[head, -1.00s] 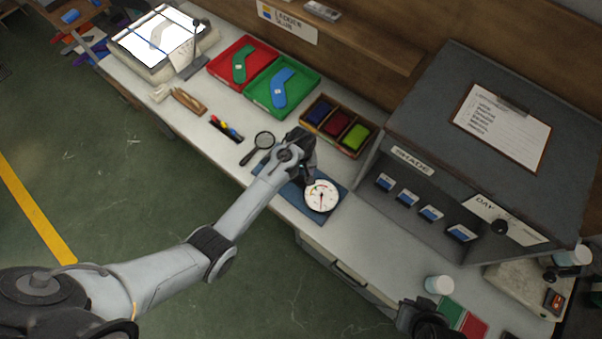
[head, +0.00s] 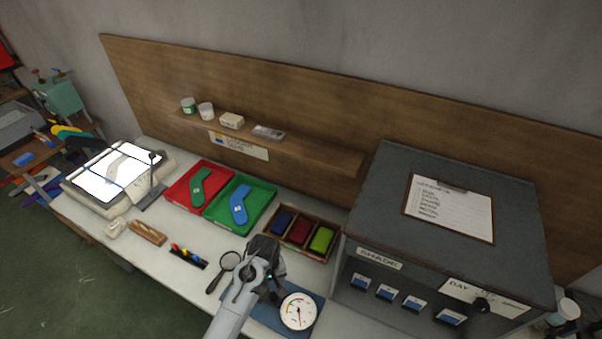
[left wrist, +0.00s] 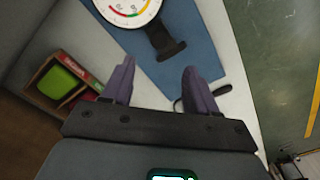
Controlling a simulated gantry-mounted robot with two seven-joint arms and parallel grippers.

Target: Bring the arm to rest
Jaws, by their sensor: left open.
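My left gripper (head: 268,285) is over the workbench in the head view, beside a round white dial gauge (head: 298,311) on a blue mat (head: 264,315). In the left wrist view its two fingers (left wrist: 158,85) are apart with nothing between them. The dial (left wrist: 128,8) and its dark stem show beyond the fingertips on the blue mat (left wrist: 205,45). My right gripper is outside the frame now.
A magnifying glass (head: 229,261) lies left of the gripper. Behind it are a wooden box (head: 327,257) of coloured blocks, a green tray (head: 267,202) and a red tray (head: 175,195) with sock shapes. A grey shade cabinet (head: 350,240) stands at right.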

